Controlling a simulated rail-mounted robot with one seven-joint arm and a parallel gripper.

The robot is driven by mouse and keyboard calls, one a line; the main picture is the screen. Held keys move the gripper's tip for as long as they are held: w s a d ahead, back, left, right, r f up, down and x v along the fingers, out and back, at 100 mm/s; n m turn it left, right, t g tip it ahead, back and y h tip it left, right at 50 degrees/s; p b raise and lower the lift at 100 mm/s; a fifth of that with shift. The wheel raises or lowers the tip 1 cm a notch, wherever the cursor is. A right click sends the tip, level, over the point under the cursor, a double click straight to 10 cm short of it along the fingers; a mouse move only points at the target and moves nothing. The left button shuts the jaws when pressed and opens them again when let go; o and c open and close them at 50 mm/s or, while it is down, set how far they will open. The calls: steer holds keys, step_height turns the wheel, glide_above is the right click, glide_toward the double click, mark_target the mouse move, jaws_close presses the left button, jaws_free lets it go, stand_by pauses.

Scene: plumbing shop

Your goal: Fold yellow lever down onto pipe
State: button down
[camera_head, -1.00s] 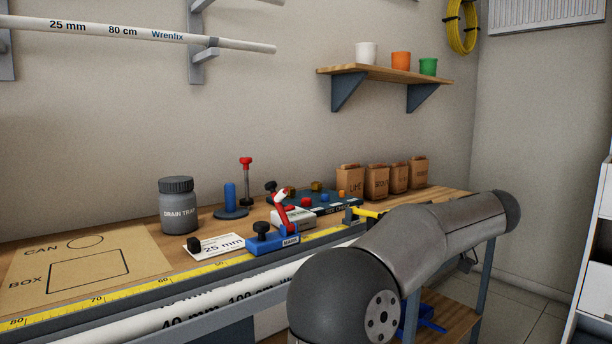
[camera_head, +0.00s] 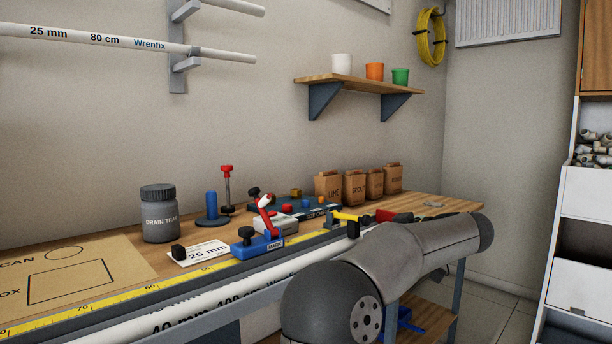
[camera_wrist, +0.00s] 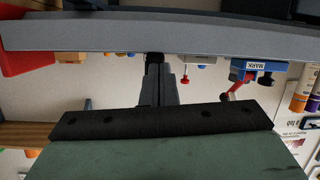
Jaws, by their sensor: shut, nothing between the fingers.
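The yellow lever (camera_head: 346,217) stands out over the bench's front rail, roughly level, at a small dark holder beside the yellow measuring tape. The white pipe (camera_head: 235,292) lies along the front of the bench, below the tape. My arm covers the pipe's right part, so I cannot tell how the lever meets it. My gripper (camera_wrist: 157,62) shows in the wrist view, its narrow dark fingers together and empty, pointing toward the grey rail. The yellow lever cannot be made out there.
The blue MARK block (camera_head: 258,246) with a red-handled piece sits left of the lever. A red block (camera_head: 394,216) is just right of it; red also shows in the wrist view (camera_wrist: 22,48). Paper bags (camera_head: 328,187) stand behind. A grey rail (camera_wrist: 160,36) crosses the wrist view.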

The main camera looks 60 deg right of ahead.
stand_by(0.8)
steer(key=p+v, duration=0.4)
steer(key=v, duration=1.3)
steer(key=shift+s, duration=0.2)
